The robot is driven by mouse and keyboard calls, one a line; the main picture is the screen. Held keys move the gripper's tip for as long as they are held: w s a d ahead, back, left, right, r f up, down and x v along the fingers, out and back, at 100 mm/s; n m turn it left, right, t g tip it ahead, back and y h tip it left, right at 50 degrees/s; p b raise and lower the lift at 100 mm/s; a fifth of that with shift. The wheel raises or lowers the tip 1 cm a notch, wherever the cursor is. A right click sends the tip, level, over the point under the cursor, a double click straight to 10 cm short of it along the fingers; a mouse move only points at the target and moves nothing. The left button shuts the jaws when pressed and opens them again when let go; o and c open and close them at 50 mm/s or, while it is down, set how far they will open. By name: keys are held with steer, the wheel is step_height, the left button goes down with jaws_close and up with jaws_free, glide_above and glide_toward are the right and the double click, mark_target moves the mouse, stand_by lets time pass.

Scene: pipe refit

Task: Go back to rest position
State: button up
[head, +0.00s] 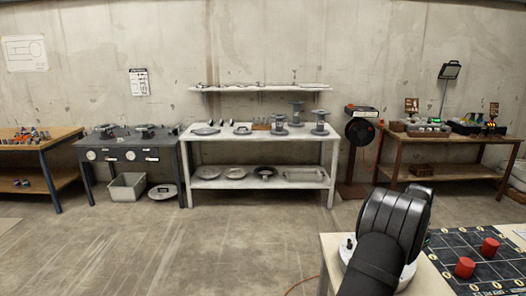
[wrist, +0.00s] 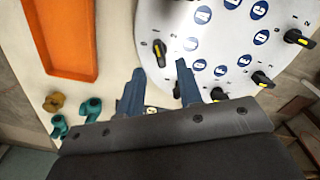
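My gripper (wrist: 160,75) shows in the wrist view with its two dark blue fingers apart and nothing visible between them. It is over the edge of a white round board (wrist: 225,60) with blue lettered discs. Several black-and-yellow knobs stand on the board; one knob (wrist: 159,53) is just ahead of the gap between the fingers. I cannot tell how high the gripper is above the board. In the head view my dark arm rises at the lower right and hides my gripper.
An orange tray (wrist: 88,38), a yellow piece (wrist: 54,102) and teal pieces (wrist: 91,107) lie left of the board. A dark mat (head: 490,268) with red cylinders (head: 465,267) is right of my arm. Workbenches line the wall. The floor between is clear.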

step_height(320, 180, up, 13)
step_height(320, 180, down, 18)
steer(key=shift+r, duration=0.2)
steer(key=n, duration=1.1)
steer(key=shift+n, duration=0.3)
steer(key=shift+r, duration=1.4)
